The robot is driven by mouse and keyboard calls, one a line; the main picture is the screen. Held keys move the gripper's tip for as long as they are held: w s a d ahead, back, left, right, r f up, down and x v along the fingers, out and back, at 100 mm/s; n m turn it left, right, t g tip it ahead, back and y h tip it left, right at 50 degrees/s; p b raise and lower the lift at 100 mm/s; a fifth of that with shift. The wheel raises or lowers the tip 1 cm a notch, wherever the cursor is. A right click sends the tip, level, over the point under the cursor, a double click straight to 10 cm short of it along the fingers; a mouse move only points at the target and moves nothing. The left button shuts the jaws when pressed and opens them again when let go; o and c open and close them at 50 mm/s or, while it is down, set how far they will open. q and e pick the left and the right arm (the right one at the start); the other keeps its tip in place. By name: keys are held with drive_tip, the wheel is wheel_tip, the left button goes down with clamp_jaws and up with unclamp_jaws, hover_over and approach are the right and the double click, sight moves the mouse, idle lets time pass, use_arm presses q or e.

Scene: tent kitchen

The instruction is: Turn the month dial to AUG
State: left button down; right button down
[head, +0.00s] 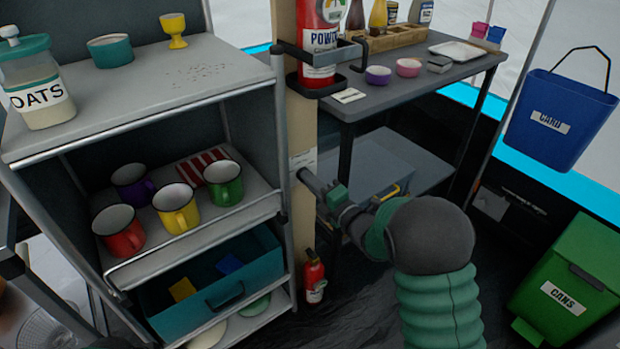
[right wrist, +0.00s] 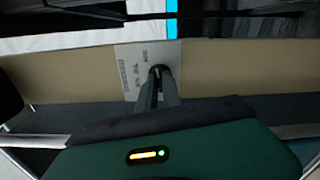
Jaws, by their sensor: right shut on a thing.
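A small pale plate (head: 303,158) with tiny lettering is fixed to the tan post beside the shelf unit. My left gripper is not seen.
A fire extinguisher (head: 320,40) hangs in a black bracket (head: 318,88) on the post above the plate. A small extinguisher (head: 314,278) is low on the post. The shelf unit (head: 283,140) with mugs is close at left, a grey side table (head: 430,78) at right.

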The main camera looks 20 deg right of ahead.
drive_tip(key=shift+s+f+m+p, duration=0.15)
drive_tip(key=shift+m+p, duration=2.95)
drive_tip(key=shift+m, duration=1.9)
drive_tip(key=shift+w+f+m+p, duration=0.15)
drive_tip(key=shift+m+p, duration=2.9)
drive_tip(key=shift+m, duration=1.95)
drive_tip(key=shift+s, duration=0.15)
drive_tip(key=c, duration=1.6)
unclamp_jaws()
drive_tip(key=shift+d, duration=0.1)
drive_tip(key=shift+o, duration=0.4)
drive_tip(key=shift+r, duration=0.1)
drive_tip(key=shift+r, duration=0.1)
